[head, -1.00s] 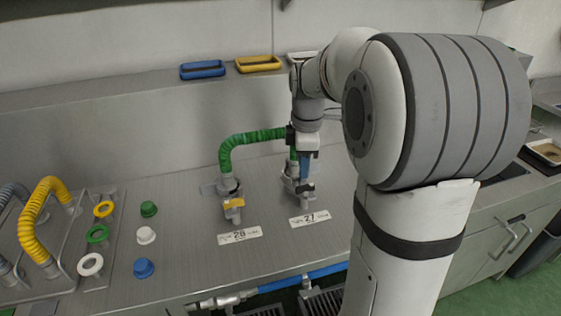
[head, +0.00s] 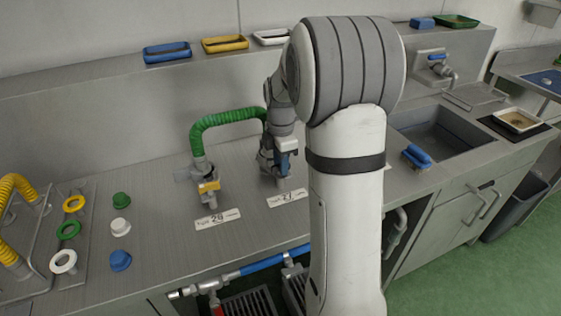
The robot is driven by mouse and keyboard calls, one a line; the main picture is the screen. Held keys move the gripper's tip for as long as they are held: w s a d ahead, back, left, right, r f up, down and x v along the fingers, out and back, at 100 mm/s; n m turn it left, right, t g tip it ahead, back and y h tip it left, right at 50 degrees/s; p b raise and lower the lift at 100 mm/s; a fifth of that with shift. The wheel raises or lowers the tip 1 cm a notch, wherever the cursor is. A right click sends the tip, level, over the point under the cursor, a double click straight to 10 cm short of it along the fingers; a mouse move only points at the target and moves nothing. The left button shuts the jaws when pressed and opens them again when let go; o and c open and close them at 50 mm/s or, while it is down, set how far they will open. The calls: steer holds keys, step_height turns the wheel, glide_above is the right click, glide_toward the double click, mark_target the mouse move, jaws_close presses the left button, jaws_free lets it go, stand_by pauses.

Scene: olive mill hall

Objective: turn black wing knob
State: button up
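My gripper (head: 283,168) points down over the valve behind the label 27 (head: 288,198), at the right end of the green ribbed hose. My gripper and wrist cover most of this valve, and a small blue part shows there. Dark parts show beside my gripper, but I cannot make out a black wing knob for certain. Whether the fingers are open, or touch the valve, is too small to tell. The other valve, with a yellow handle (head: 208,186), stands to the left behind the label 28 (head: 217,219).
The green hose (head: 226,117) arches between the two valves. Several coloured caps, such as the blue cap (head: 120,261), stand at the left. A blue tray (head: 167,52) and a yellow tray (head: 225,44) lie on the back ledge. A sink (head: 440,138) is at the right.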

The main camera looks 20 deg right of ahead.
jaws_close()
stand_by(0.3)
